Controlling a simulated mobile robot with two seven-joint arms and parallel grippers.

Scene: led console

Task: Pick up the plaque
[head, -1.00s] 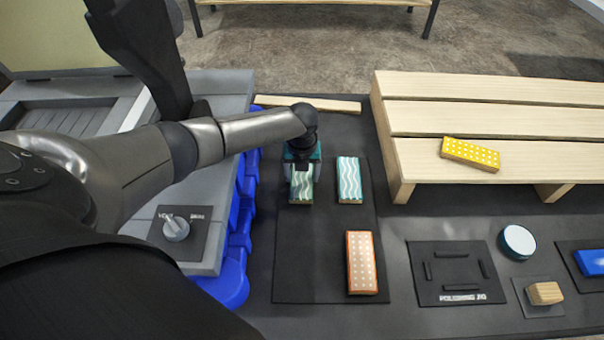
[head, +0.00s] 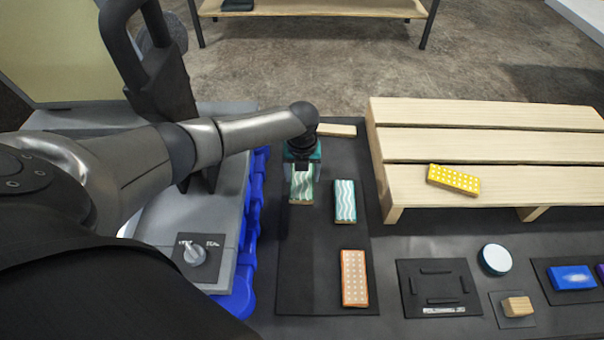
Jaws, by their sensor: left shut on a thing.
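Several small plaques are in the head view. One teal plaque with white wavy lines (head: 301,190) is in my left gripper (head: 301,170), which is shut on its far end. A like teal wavy plaque (head: 344,201) lies just right of it on the dark mat (head: 320,258). An orange plaque with pale dots (head: 354,278) lies nearer on the same mat. A yellow dotted plaque (head: 453,180) lies on the slatted wooden rack. I cannot tell how high the held plaque is above the mat. My right gripper is not in view.
The wooden slatted rack (head: 490,142) stands at the right. A black polishing jig (head: 438,287), a round white-topped puck (head: 494,259), a wooden block (head: 517,306) and a blue block (head: 571,277) lie in front of it. Blue bins (head: 243,283) and a grey console with a knob (head: 194,254) are at left.

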